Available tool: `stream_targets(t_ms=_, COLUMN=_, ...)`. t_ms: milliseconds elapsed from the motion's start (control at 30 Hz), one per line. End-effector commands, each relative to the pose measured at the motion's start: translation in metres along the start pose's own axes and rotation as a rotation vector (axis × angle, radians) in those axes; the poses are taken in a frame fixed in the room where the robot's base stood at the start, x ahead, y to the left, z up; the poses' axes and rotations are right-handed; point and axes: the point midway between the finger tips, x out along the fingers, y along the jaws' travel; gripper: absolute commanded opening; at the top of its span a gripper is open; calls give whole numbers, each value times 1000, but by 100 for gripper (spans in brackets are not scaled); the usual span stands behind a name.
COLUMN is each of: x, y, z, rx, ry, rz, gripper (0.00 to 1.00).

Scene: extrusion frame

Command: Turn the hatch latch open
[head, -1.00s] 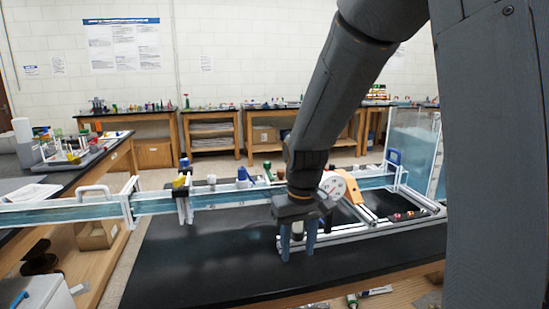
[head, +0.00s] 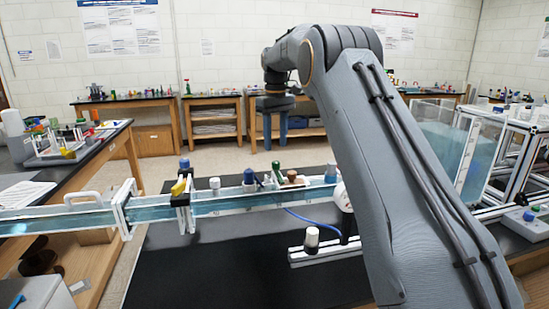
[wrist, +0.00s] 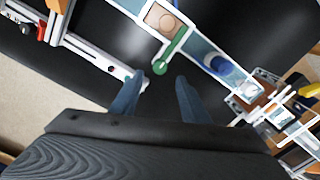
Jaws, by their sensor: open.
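A green lever-like handle (wrist: 174,60) lies beside a tan plate with a round knob (wrist: 166,22) on a pale rail in the wrist view. I cannot tell for sure which fitting is the hatch latch. In the head view a green-topped fitting (head: 276,170) and a brown one (head: 293,178) stand on the clear channel. My gripper (head: 275,132) is raised high, fingers down, appearing above the channel in the head view. In the wrist view my gripper (wrist: 160,77) is open and empty, its fingertips apart from the green handle.
The clear channel (head: 225,203) crosses the black bench (head: 230,265), bearing a yellow clamp (head: 180,186) and a blue knob (wrist: 216,65). A white-knobbed post (head: 312,238) stands on a short rail. My arm hides part of a white dial (head: 342,196). The bench's front left is clear.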

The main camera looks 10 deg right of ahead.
Motion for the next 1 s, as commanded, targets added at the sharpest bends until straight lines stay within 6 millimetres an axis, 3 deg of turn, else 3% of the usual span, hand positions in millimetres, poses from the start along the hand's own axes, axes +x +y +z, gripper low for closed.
stream_targets(t_ms=533, x=67, y=0, z=0, rx=-1, ry=-1, rz=-1, gripper=42)
stream_targets(t_ms=900, x=75, y=0, z=0, rx=-1, ry=1, rz=0, gripper=42)
stream_targets(t_ms=1000, x=75, y=0, z=0, rx=-1, ry=1, rz=0, gripper=26)
